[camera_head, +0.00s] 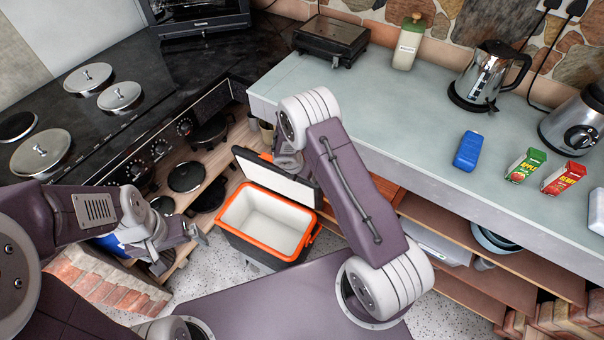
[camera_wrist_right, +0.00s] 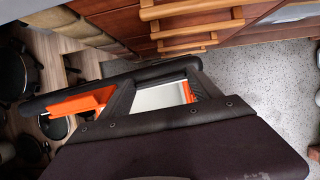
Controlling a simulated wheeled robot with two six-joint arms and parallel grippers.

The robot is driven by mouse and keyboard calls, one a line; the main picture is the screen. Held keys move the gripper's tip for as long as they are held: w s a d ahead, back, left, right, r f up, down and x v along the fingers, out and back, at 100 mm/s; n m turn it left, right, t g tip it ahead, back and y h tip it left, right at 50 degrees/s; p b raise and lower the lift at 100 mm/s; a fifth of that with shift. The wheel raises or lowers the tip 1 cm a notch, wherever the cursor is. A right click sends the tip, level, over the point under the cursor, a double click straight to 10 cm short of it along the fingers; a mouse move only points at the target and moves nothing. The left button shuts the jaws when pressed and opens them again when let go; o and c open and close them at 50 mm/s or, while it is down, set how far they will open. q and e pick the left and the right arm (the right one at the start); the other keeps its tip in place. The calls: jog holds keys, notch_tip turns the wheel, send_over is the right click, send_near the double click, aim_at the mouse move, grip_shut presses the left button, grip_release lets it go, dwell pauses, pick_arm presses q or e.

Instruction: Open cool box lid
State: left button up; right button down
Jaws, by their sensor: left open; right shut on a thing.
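The cool box (camera_head: 232,240) is dark with an orange rim and a pale, empty-looking interior. It stands on the floor below the counter. Its lid (camera_head: 262,178) is raised and tilted back at the rear side, pale inner face showing. My right gripper (camera_wrist_right: 160,84) is shut on the lid at its upper edge; the lid's dark edge and orange part (camera_wrist_right: 76,103) show in the right wrist view. In the head view my right arm partly hides the lid and the grip. My left gripper (camera_head: 180,248) is open and empty, left of the box and apart from it.
The counter (camera_head: 400,120) above holds a kettle (camera_head: 484,78), a blue object (camera_head: 468,151) and two small cartons (camera_head: 525,166). A stove (camera_head: 85,120) with lidded pots is at the left. Wooden shelves (camera_head: 470,250) lie right of the box.

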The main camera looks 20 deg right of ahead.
dwell(0.5)
jog(key=shift+c, duration=0.6)
grip_release()
jog(key=p+v, duration=0.1)
jog(key=v, duration=0.8)
